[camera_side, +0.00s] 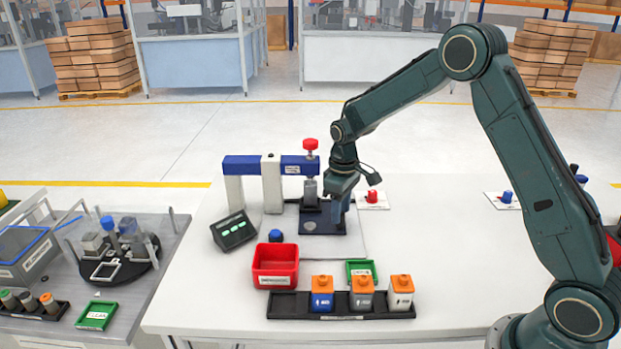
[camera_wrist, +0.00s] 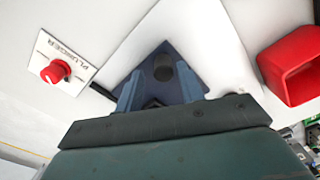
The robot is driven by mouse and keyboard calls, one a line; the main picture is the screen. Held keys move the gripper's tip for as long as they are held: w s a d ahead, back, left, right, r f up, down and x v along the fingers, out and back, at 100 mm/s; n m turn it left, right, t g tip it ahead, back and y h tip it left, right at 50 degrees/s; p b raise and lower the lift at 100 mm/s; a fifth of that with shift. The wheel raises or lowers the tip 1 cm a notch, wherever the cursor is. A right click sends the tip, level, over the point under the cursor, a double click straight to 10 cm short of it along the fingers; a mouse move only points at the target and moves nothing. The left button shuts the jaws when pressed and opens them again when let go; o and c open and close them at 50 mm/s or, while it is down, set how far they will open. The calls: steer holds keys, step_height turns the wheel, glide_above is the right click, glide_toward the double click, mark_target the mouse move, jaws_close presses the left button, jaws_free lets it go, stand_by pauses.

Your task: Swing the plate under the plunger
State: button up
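My gripper (camera_side: 338,207) points down over the plate's right side. In the wrist view my gripper (camera_wrist: 160,72) has its two blue fingers apart, with the dark plate (camera_wrist: 178,93) below and a dark round part (camera_wrist: 163,67) near the tips. Whether the fingers touch anything is unclear.
A red button (camera_side: 373,196) labelled PLUNGER in the wrist view (camera_wrist: 56,71) sits right of the plate.

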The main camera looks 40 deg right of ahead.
steer(key=shift+r, duration=2.95)
steer(key=shift+r, duration=0.1)
steer(key=shift+s+r, duration=0.15)
steer(key=shift+r, duration=0.1)
steer(key=s+a+r+m+t, duration=0.1)
steer(key=s+a+r+t, duration=0.25)
steer(key=s+r, duration=1.05)
steer(key=s+a+m+t, duration=0.2)
steer(key=s+a, duration=0.1)
steer(key=s, duration=1.3)
steer(key=shift+s, duration=0.3)
steer(key=shift+r, duration=0.1)
steer(key=shift+c, duration=0.2)
